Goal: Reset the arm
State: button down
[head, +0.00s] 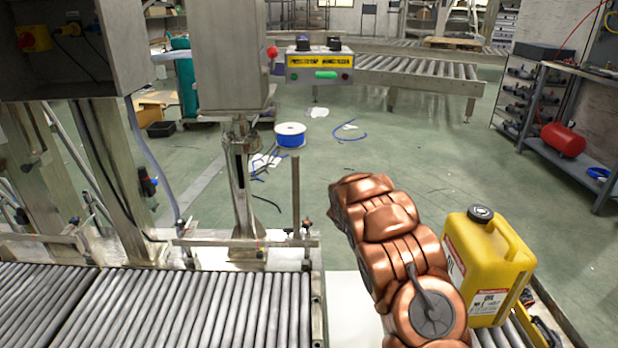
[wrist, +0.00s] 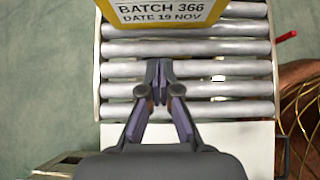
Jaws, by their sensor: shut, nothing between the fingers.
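My gripper (wrist: 158,68) shows in the wrist view with its two fingertips together and nothing between them. It is above a roller conveyor (wrist: 220,88), with the fingertips pointing toward a yellow container (wrist: 160,27). The container's label reads "BATCH 366 DATE 19 NOV", and a gap shows in the picture between it and the fingertips. In the head view my copper-coloured arm (head: 405,262) rises at the lower middle right. A yellow oil can (head: 487,262) with a black cap stands upright to the right of it. My fingers cannot be made out in the head view.
A roller conveyor (head: 190,305) fills the lower left, with metal posts and a machine housing above. A shelf rack (head: 590,135) with a red tank (head: 563,140) stands at the right. A blue spool (head: 290,136) sits in the middle. Green floor (head: 430,120) is largely open behind the arm.

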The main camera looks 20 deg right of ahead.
jog(key=s+a+r+m+y, duration=0.1)
jog(key=s+a+r+m, duration=0.5)
jog(key=r, duration=0.4)
jog(key=s+a+r+m+y, duration=0.3)
jog(key=s+a, duration=0.6)
jog(key=s+a+r+m+y, duration=0.2)
jog(key=s+a+r, duration=0.1)
jog(key=s+a, duration=0.7)
jog(key=s+a+r+m+y, duration=0.3)
jog(key=s+a, duration=0.6)
notch_tip(320, 180, up, 27)
jog(key=s+t+p, duration=0.1)
jog(key=p, duration=2.4)
jog(key=shift+a+f, duration=0.15)
jog(key=shift+a, duration=0.25)
